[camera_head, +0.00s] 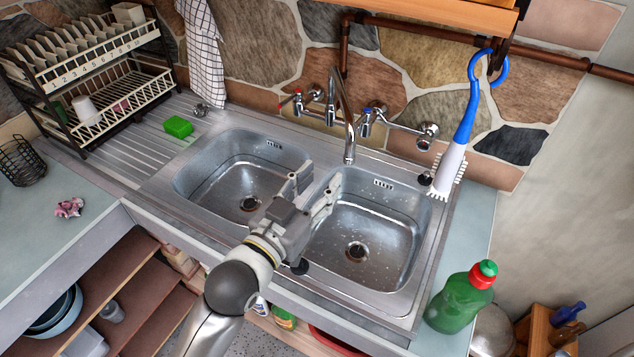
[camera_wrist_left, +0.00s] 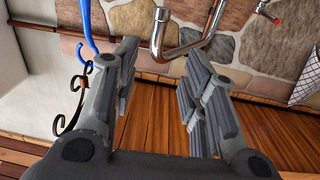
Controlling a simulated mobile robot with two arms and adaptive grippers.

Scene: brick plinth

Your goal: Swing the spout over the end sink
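The chrome spout (camera_head: 347,125) rises from the wall tap and bends down, its tip near the back rim by the right basin's rear left corner. The double sink has a left basin (camera_head: 215,180) and a right basin (camera_head: 385,225). My left gripper (camera_head: 317,187) is open and empty above the divider between the basins, in front of the spout. In the left wrist view, the spout (camera_wrist_left: 200,47) shows beyond the spread fingers (camera_wrist_left: 163,58), apart from them as far as I can tell. My right gripper is not in view.
Tap handles (camera_head: 372,115) flank the spout. A blue and white brush (camera_head: 458,140) hangs at the right. A green bottle (camera_head: 460,297) stands on the right counter. A green sponge (camera_head: 178,127) lies on the drainboard by the dish rack (camera_head: 110,115). Both basins look empty.

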